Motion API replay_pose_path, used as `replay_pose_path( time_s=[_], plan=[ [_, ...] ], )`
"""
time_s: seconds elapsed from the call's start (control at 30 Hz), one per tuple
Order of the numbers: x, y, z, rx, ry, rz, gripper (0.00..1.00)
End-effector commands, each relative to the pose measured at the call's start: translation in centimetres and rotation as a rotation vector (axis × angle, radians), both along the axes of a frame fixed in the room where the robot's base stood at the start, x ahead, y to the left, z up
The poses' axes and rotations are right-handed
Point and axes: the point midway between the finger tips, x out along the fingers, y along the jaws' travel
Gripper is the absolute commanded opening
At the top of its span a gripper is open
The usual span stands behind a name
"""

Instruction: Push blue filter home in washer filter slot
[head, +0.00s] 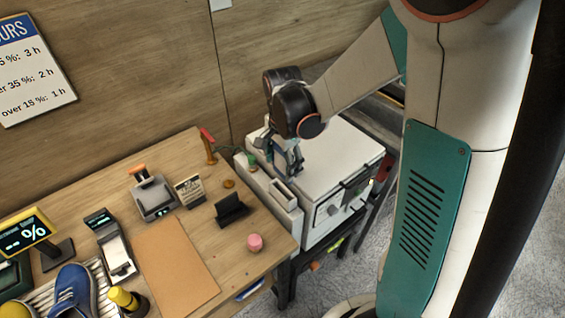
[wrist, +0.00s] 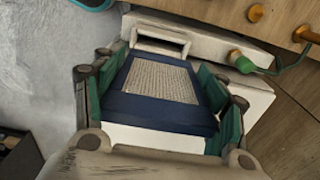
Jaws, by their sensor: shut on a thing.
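The blue filter (wrist: 160,93), a flat dark blue frame with a pale mesh panel, sits between the green-padded fingers of my gripper (wrist: 158,98) in the wrist view. My gripper is shut on it. The white filter slot (wrist: 161,38) is a raised rectangular frame just beyond the filter's far end; I cannot tell whether that end is inside it. In the head view my gripper (head: 287,161) is low over the left part of the white washer (head: 335,160), just behind the slot housing (head: 284,197). The filter is not clearly visible there.
A green-capped fitting (wrist: 241,62) with a hose is right of the slot in the wrist view. The wooden counter (head: 240,283) adjoins the washer at left, with a black stand (head: 231,209) and a pink round item (head: 254,242) nearby. A wooden wall is behind.

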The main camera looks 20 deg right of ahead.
Motion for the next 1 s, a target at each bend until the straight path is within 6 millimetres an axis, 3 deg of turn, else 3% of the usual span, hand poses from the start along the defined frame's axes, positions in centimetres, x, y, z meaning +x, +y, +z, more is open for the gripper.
replay_pose_path(
  time_s=[0.5, 1.0],
  plan=[
    [0.0, 0.0, -0.2, 0.001, 0.0, -0.007, 0.45],
    [0.0, 0.0, -4.1, 0.001, 0.0, -0.006, 0.45]
  ],
)
